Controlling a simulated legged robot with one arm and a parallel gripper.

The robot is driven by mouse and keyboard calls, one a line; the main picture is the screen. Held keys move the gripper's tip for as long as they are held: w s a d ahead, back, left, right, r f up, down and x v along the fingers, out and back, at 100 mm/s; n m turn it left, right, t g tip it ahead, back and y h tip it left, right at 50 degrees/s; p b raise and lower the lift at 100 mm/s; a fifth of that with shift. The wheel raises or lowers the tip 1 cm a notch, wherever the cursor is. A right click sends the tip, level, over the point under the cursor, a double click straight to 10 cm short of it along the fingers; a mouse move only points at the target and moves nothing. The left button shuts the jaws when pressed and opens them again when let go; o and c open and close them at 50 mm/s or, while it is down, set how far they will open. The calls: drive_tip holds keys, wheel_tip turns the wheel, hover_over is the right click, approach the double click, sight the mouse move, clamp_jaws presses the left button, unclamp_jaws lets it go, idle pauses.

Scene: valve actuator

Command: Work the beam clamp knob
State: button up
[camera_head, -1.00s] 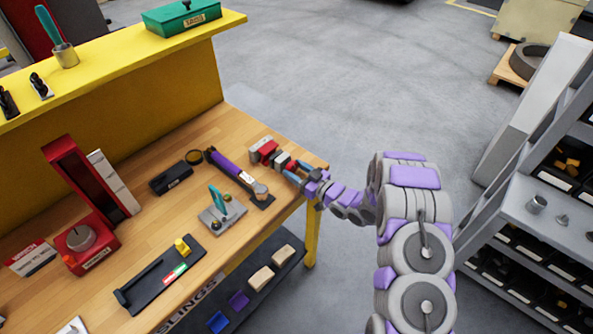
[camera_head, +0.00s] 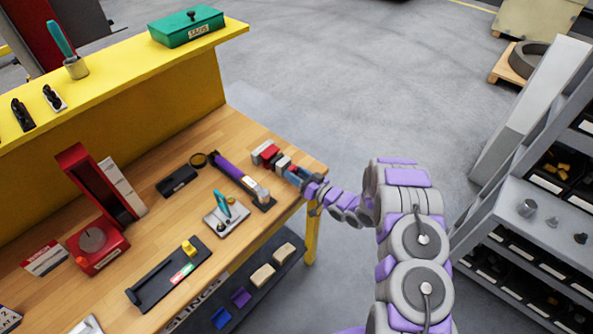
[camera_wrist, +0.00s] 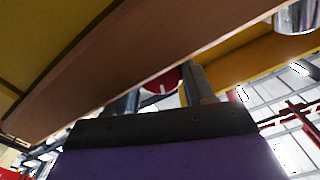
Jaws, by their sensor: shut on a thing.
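The beam clamp (camera_head: 267,153) is a small red and grey block assembly at the right end of the wooden bench top. My gripper (camera_head: 296,174) reaches it from the right, at the bench corner. In the wrist view, a red round knob (camera_wrist: 164,83) with a white mark shows between the two fingers of my gripper (camera_wrist: 163,88). The gripper is shut on the knob. The fingers and the dark gripper body hide part of the knob, and the clamp's far side is hard to make out.
The wooden bench (camera_head: 150,215) carries a purple-handled tool (camera_head: 236,175), a teal-handled fixture (camera_head: 226,212), a black tray (camera_head: 168,274) and a red unit (camera_head: 97,246). A grey shelf rack (camera_head: 520,205) stands right of my arm. Open floor lies behind the bench.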

drive_tip(key=o, duration=1)
drive_tip(key=shift+o, duration=0.2)
drive_tip(key=shift+d, duration=0.1)
drive_tip(key=p+v, duration=0.1)
drive_tip(key=v, duration=1.6)
drive_tip(key=shift+d, duration=0.2)
drive_tip(key=shift+f, duration=0.15)
